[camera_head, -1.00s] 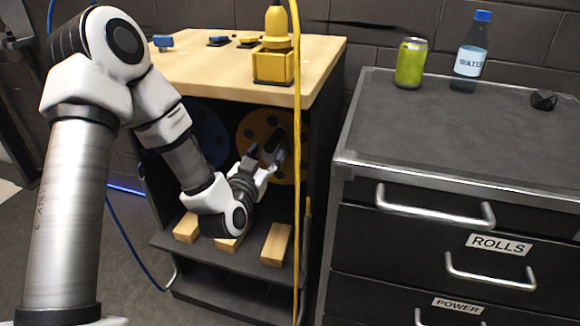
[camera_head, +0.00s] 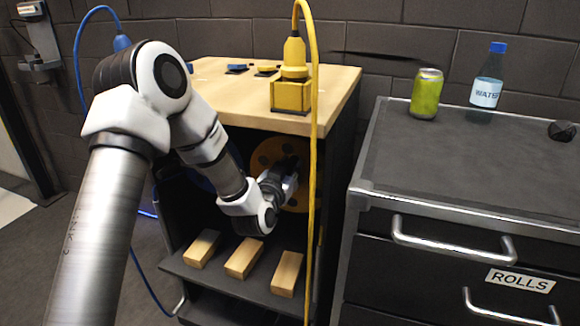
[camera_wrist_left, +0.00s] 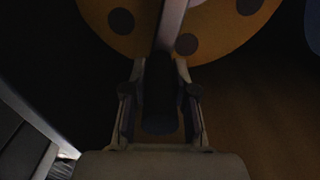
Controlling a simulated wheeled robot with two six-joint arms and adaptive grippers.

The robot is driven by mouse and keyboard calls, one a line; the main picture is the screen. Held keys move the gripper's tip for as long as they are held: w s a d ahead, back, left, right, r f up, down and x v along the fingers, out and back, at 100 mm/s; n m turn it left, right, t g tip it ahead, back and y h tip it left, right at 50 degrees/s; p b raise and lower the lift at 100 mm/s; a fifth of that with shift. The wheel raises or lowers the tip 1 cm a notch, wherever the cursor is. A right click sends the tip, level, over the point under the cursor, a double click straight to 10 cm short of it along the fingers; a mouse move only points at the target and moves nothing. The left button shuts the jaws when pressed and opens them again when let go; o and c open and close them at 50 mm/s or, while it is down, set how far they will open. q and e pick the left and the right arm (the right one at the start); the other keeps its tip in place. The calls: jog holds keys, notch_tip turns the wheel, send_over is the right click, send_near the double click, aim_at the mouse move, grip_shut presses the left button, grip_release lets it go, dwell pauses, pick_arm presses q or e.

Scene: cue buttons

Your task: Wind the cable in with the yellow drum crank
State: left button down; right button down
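The yellow drum (camera_head: 264,150) with dark round holes sits inside the dark opening under the wooden top. In the left wrist view the drum (camera_wrist_left: 215,35) fills the top, with a pale crank arm (camera_wrist_left: 171,22) across it and a dark crank handle (camera_wrist_left: 160,95) pointing toward the camera. My left gripper (camera_head: 287,180) reaches into the opening in front of the drum. In the left wrist view its two fingers (camera_wrist_left: 161,75) lie on either side of the handle and appear shut on it. The yellow cable (camera_head: 314,120) runs from a yellow plug down past the cabinet front. My right gripper is not in view.
The yellow plug stands in a yellow socket box (camera_head: 291,95) on the wooden top (camera_head: 225,85). Several wooden blocks (camera_head: 243,258) lie on the lower shelf. A drawer cabinet (camera_head: 450,180) at right bears a green can (camera_head: 426,95) and a water bottle (camera_head: 486,85). A blue cable (camera_head: 78,50) hangs at left.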

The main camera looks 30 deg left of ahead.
pick_arm(q)
jog(key=shift+d, duration=0.15)
jog(key=w+d+f+m+p, duration=0.1)
jog(key=d+f+m+p, duration=0.2)
jog(key=m, duration=1)
jog(key=d+f, duration=0.3)
jog(key=f, duration=0.2)
jog(key=shift+w+f+p, duration=0.15)
jog(key=shift+f+p, duration=0.2)
jog(key=shift+f, duration=0.05)
jog(key=shift+f, duration=0.15)
jog(key=c, duration=0.9)
grip_release()
jog(key=shift+a, duration=0.1)
